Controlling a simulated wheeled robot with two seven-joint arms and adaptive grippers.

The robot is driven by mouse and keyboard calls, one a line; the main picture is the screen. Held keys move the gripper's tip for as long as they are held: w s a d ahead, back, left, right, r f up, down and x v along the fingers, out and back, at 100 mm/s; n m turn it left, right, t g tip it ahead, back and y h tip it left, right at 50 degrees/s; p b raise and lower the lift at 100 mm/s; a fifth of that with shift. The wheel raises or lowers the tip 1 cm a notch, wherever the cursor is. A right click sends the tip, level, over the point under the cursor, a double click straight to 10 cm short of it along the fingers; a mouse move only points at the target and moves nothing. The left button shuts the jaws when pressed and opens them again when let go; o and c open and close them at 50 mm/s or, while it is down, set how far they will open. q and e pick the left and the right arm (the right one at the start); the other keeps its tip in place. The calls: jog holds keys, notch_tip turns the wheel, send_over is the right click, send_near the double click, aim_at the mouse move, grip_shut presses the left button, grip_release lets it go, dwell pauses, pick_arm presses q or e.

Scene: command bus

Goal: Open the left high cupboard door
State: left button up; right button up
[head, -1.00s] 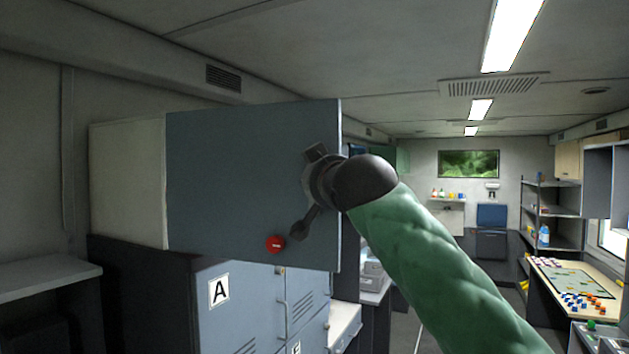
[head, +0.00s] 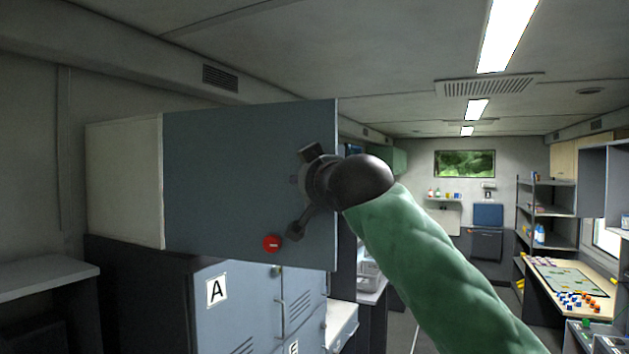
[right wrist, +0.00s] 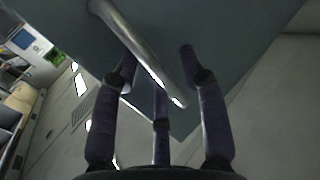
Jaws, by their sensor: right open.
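The high cupboard's blue-grey door (head: 235,180) fills the middle of the head view, with a pale side panel to its left. My right arm comes in from the right, and its gripper (head: 304,191) is in front of the door near its right edge. The fingers are spread. In the right wrist view a silver bar handle (right wrist: 140,50) on the door (right wrist: 225,50) runs between the open fingers of the gripper (right wrist: 157,65). Whether any finger touches the handle I cannot tell. The gripper hides the handle in the head view. My left gripper is not in view.
A red round knob (head: 271,243) shows at the door's lower part. Below stand blue lockers (head: 240,320) marked A. A grey counter (head: 45,272) is at the left. An aisle opens at the right, with shelves and a table (head: 570,275) with coloured pieces.

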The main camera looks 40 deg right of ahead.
jog(key=v, duration=1.1)
jog(key=shift+s, duration=0.4)
jog(key=shift+a, duration=0.1)
